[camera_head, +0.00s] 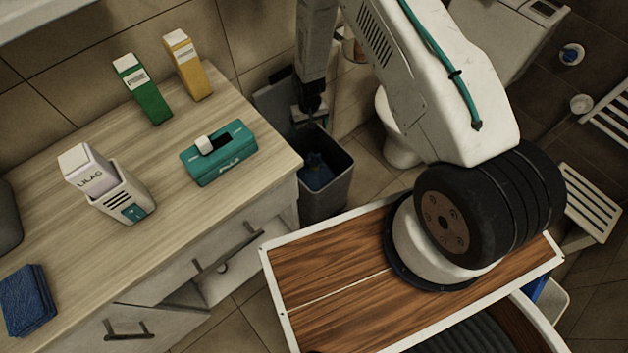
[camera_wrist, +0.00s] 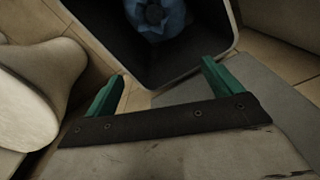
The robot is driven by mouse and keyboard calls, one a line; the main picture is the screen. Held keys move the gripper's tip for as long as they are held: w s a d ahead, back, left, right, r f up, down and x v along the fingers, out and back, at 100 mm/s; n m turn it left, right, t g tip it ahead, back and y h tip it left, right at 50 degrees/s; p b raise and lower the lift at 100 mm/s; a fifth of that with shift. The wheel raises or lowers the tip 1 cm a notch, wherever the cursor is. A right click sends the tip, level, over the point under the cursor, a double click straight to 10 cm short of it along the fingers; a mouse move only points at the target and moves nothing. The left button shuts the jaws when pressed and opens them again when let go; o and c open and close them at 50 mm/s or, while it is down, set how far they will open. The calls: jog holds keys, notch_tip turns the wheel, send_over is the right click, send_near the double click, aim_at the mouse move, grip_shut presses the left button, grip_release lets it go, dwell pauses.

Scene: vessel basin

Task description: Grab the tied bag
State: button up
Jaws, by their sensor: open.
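The tied bag (camera_head: 316,172) is blue and sits inside a grey bin (camera_head: 326,203), below the rim. In the wrist view the bag (camera_wrist: 158,18) shows at the top edge, with its dark knot facing up; part of it is cut off. The bin's rim (camera_wrist: 237,38) also shows there, around the bag. My gripper (camera_wrist: 163,75) is open, its two green fingers apart with nothing between them. In the head view the end of my arm (camera_head: 310,100) hangs over the back of the bin, apart from the bag.
The bin's lid (camera_head: 272,103) stands open behind it. A wooden counter (camera_head: 75,250) borders the bin on the left, with a drawer (camera_head: 228,265) pulled out. A white toilet (camera_head: 394,140) stands right of the bin, also in the wrist view (camera_wrist: 35,95).

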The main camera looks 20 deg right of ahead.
send_near(314, 166)
jog(key=f, duration=0.2)
jog(key=w+f, duration=0.2)
jog(key=f, duration=0.1)
jog(key=shift+d+f, duration=0.3)
jog(key=shift+d, duration=0.05)
jog(key=f, duration=0.7)
jog(key=shift+s+a, duration=0.1)
jog(key=shift+s, duration=0.1)
jog(key=shift+c, duration=0.3)
jog(key=c, duration=1.8)
